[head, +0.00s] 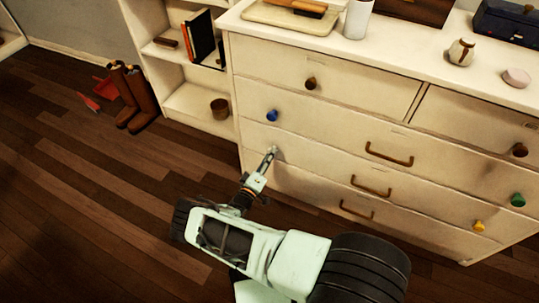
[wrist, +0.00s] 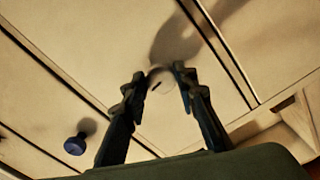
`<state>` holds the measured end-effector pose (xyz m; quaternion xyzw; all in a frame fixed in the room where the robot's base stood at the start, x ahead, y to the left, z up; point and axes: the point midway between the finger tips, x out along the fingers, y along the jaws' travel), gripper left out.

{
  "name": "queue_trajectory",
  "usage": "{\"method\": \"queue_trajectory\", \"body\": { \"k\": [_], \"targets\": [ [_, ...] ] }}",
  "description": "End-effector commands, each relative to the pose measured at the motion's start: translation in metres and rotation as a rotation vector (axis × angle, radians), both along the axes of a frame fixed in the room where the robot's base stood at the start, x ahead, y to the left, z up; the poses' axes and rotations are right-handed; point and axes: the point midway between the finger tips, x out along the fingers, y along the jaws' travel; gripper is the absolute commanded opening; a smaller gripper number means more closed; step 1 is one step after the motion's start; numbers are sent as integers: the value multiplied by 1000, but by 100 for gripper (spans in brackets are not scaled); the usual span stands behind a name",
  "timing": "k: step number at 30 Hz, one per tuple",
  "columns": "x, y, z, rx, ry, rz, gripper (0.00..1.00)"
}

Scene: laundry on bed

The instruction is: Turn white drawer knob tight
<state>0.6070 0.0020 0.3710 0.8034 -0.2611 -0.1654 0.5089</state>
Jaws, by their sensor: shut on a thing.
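The white drawer knob (wrist: 163,86) sits on a cream drawer front, between my two dark fingertips in the wrist view. In the head view the knob (head: 275,150) is small and partly hidden at the tip of my gripper (head: 269,158). My gripper (wrist: 157,80) is shut on the knob, one finger on each side, and reaches the left end of a lower drawer. The knob's pale colour blends with the drawer front, so its seating is hard to tell. A dark slot-like mark shows on its face.
The dresser (head: 330,125) has a blue knob (head: 272,115) above the white one, also in the wrist view (wrist: 75,145). Brown handles (head: 388,155), a green knob (head: 518,200) and a yellow knob (head: 478,226) are further right. Boots (head: 135,98) stand left on open wooden floor.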

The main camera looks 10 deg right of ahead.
Motion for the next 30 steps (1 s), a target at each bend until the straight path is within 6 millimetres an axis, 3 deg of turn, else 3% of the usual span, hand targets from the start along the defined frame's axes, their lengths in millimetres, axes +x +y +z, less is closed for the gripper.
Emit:
{"method": "queue_trajectory", "body": {
  "k": [9, 25, 26, 30],
  "targets": [
    [0, 1, 0, 95, -68, 2, 3],
    [1, 1, 0, 113, -81, 1, 3],
    [1, 1, 0, 113, -81, 1, 29],
    [1, 1, 0, 112, -81, 1, 44]
  ]
}}
